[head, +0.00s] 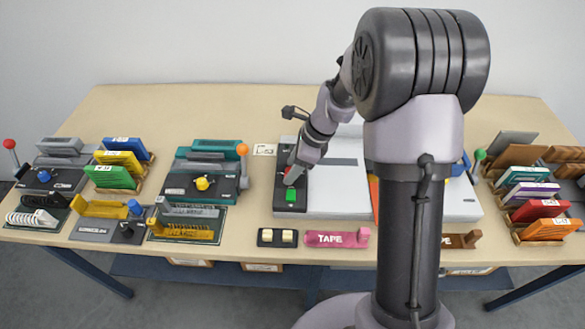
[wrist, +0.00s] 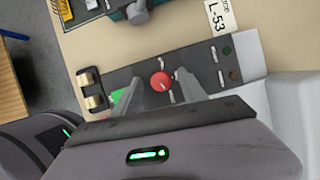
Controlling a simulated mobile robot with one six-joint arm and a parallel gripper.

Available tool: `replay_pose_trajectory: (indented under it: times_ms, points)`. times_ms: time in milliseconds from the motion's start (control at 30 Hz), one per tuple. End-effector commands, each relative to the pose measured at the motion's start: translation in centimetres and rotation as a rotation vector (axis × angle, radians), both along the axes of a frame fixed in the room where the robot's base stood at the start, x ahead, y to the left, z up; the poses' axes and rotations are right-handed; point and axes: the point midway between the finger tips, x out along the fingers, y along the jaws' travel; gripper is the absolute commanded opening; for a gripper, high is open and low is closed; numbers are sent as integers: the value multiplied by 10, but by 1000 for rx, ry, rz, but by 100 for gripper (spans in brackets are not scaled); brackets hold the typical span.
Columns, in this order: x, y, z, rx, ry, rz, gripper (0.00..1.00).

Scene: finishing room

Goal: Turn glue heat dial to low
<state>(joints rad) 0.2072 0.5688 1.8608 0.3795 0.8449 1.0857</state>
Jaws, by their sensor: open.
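A red dial (wrist: 160,80) sits on the dark control strip (wrist: 202,60) of a large white and grey machine (head: 340,186). Small pale marks surround the dial; I cannot read them. My gripper (wrist: 161,76) is open, with one finger on each side of the dial; I cannot tell if either finger touches it. In the head view my gripper (head: 292,173) is low over the strip and mostly covers the dial. A green button (head: 291,195) lies on the strip in front of the dial and is partly behind a finger in the wrist view.
A box with two cream switches (head: 278,237) and a pink tape holder (head: 337,238) stand in front. A teal machine with a yellow knob (head: 202,183) and an orange-tipped lever (head: 242,150) stands to the left. Card L-53 (head: 265,150) lies behind. Coloured racks (head: 541,200) fill the right.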

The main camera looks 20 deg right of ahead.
Motion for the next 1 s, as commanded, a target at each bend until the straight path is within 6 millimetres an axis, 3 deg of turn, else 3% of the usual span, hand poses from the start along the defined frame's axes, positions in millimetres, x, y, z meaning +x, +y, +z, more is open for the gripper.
replay_pose_trajectory:
  times_ms: [67, 300, 667, 1000]
  points:
    - [0, 0, 0, 0, 0, 0, 48]
    - [0, 0, 0, 0, 0, 0, 0]
    - [0, 0, 2, 2, 1, 41, 0]
    - [2, -1, 5, 2, 2, 285, 0]
